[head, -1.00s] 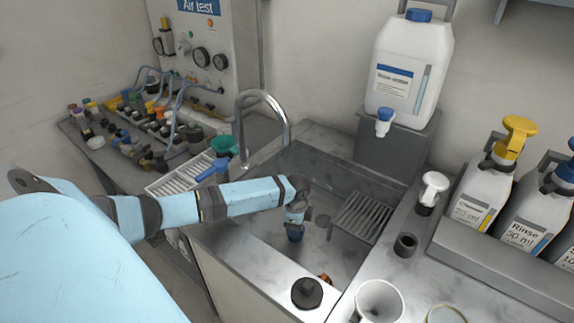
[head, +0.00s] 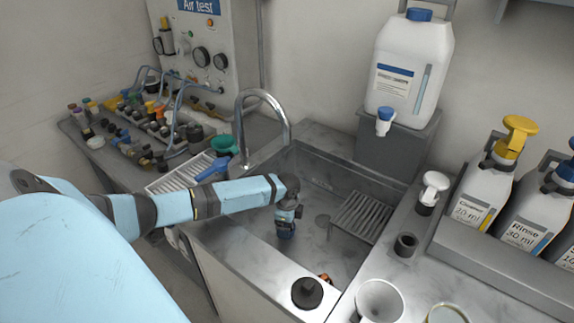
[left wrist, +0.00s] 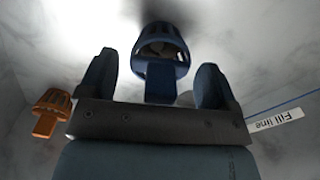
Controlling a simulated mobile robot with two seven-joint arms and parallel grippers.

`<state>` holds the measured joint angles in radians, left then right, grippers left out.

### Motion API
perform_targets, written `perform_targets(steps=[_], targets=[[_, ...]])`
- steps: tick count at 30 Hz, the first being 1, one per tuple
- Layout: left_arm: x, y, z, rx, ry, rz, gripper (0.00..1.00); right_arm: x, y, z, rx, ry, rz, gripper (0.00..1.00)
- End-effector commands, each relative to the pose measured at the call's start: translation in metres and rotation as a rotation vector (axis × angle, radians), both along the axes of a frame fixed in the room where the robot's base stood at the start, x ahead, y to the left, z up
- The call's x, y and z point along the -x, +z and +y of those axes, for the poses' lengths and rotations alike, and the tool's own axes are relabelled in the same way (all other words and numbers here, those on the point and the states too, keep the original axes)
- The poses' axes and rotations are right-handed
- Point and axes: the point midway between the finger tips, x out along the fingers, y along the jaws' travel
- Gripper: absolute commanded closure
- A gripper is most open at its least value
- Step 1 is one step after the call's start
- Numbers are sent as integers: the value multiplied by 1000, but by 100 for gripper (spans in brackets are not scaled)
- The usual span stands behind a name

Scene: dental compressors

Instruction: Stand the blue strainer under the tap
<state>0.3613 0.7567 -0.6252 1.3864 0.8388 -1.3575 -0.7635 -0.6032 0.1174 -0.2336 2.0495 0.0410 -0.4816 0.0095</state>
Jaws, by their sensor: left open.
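In the left wrist view the blue strainer (left wrist: 160,50) is a slotted cup with a tab pointing back toward my palm. My left gripper (left wrist: 156,68) is open, with one dark blue finger on each side of the strainer and gaps between. In the head view my left gripper (head: 286,228) reaches down into the sink (head: 262,245); I cannot tell the strainer apart from the fingers there. The curved metal tap (head: 268,96) rises at the sink's back left corner. My right gripper is not in view.
An orange strainer (left wrist: 47,112) lies in the sink; it also shows in the head view (head: 325,279). A grey rack (head: 362,216) stands at the sink's right. A black knob (head: 307,292) is on the front rim. A white jug (head: 410,70) stands behind.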

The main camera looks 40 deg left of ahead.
Motion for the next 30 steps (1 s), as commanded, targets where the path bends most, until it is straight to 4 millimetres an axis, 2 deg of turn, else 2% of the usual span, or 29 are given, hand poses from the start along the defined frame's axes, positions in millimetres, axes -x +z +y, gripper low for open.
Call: perform_targets(steps=[5,12,18,30], targets=[[0,8,0,0,-1,-2,16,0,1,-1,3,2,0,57],[-1,48,0,0,-1,-2,16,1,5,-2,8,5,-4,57],[-1,73,0,0,1,-2,16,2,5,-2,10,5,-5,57],[0,79,0,1,1,0,16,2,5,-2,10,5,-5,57]])
